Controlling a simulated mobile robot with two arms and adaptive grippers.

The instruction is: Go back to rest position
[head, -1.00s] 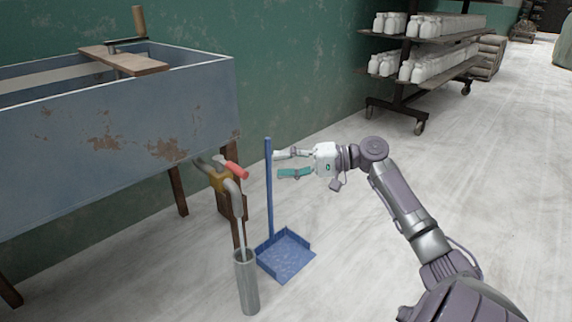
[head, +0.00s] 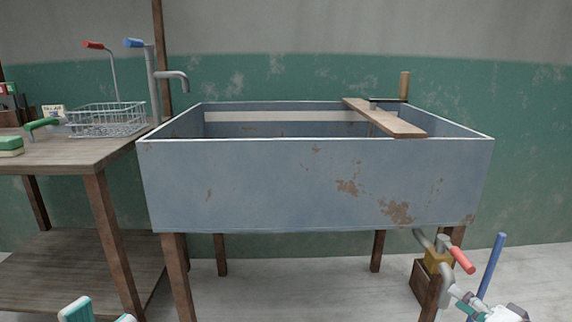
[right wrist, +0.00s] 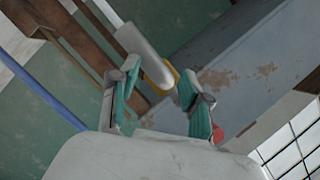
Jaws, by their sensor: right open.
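My right gripper (head: 466,300) is at the lower right of the head view, beside the sink's drain valve and the blue dustpan handle (head: 491,262). In the right wrist view the right gripper (right wrist: 158,100) has its two teal-padded fingers apart, with nothing between them. My left gripper (head: 98,312) shows only as teal and white tips at the bottom left edge of the head view. The rest of it is cut off.
A worn blue-grey sink (head: 300,185) with a plank (head: 385,118) across it fills the middle. The drain valve's red handle (head: 462,259) sticks out at lower right. A wooden table (head: 70,155) with a wire basket (head: 105,119) stands left.

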